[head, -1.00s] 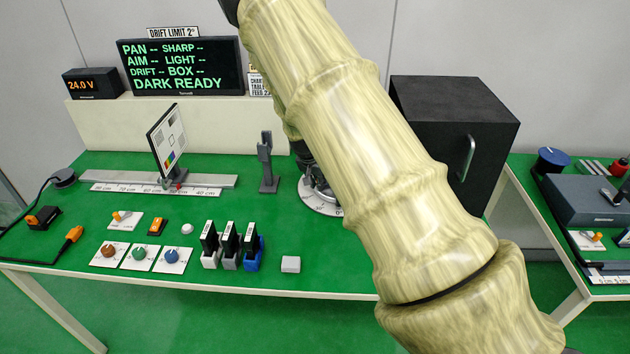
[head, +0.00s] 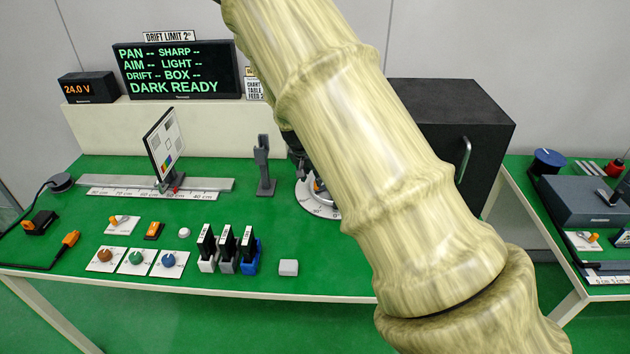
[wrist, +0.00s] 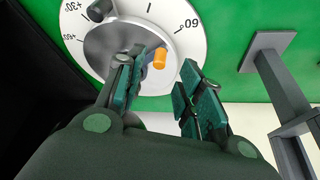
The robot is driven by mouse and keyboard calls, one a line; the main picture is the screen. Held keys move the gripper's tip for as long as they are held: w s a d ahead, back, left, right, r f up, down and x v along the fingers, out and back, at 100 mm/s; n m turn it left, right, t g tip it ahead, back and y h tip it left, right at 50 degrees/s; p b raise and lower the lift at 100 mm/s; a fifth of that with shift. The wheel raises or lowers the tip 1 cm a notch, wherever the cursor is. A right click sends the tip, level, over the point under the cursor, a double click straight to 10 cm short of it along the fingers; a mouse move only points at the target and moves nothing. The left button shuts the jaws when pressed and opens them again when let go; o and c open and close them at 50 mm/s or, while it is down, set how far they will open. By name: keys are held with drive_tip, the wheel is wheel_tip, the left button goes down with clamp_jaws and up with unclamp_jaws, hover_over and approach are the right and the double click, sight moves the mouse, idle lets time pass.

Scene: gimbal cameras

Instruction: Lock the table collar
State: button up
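In the wrist view, a round white dial (wrist: 185,35) with angle marks surrounds a grey hub (wrist: 100,45). A short lever with an orange tip (wrist: 160,57) is on the hub's right side; I take this to be the table collar's lever. My gripper (wrist: 163,78) is open, with its dark green fingers on either side of the lever. The orange tip shows between the fingertips, nearer the left finger; contact cannot be told. In the head view the dial (head: 305,197) shows only in part, and my arm hides the rest and the gripper.
A grey post (head: 264,168) stands left of the dial. A chart board (head: 164,145) stands on a rail (head: 215,184) farther left. A black box (head: 470,120) stands behind my arm. Switches, knobs and slotted blocks sit along the front of the green table. The display (head: 178,70) reads DARK READY.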

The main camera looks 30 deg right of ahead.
drive_tip(key=v, duration=0.6)
drive_tip(key=shift+r, duration=0.2)
